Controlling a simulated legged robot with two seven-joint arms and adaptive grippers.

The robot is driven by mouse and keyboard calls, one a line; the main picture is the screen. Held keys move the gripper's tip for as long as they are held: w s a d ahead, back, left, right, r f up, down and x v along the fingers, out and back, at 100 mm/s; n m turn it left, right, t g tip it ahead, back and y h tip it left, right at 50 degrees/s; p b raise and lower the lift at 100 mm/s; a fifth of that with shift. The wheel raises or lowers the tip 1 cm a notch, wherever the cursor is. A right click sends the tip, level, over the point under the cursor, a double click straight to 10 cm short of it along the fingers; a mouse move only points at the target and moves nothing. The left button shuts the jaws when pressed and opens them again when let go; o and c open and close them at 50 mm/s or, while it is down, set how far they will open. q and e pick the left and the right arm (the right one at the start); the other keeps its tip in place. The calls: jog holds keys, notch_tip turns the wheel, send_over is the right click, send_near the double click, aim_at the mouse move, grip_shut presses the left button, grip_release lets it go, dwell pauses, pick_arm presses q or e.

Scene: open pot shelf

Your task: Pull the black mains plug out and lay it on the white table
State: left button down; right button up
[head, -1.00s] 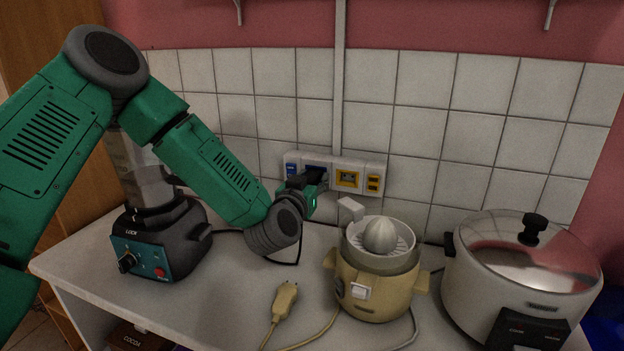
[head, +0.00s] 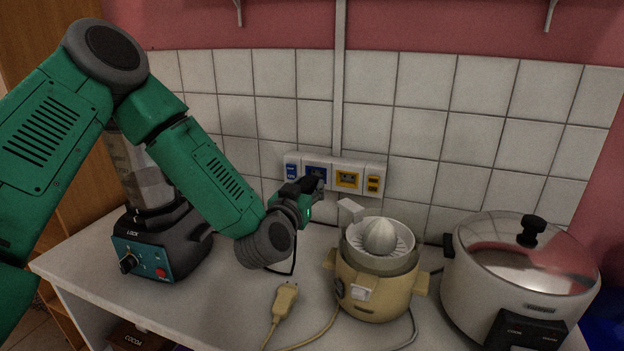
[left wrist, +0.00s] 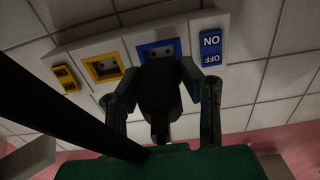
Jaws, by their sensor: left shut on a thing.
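The black mains plug (head: 312,183) is between the fingers of my left gripper (head: 308,188), just in front of the wall socket panel. In the left wrist view the black plug (left wrist: 160,92) sits between both fingers, and the gripper (left wrist: 162,80) is shut on it. The blue-framed socket (head: 317,170) shows behind the plug. Its holes show above the plug in the left wrist view (left wrist: 158,51), so the plug looks out of it, with a small gap. The white table (head: 228,302) lies below. My right gripper is not in view.
A blender (head: 165,243) stands left and a cream citrus juicer (head: 375,285) right of my arm. A steel-lidded cooker (head: 520,270) is at far right. A cream plug (head: 285,300) with its cord lies on the table. Bare table lies between blender and cream plug.

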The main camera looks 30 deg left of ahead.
pick_arm(q)
jog(key=shift+v, duration=1.35)
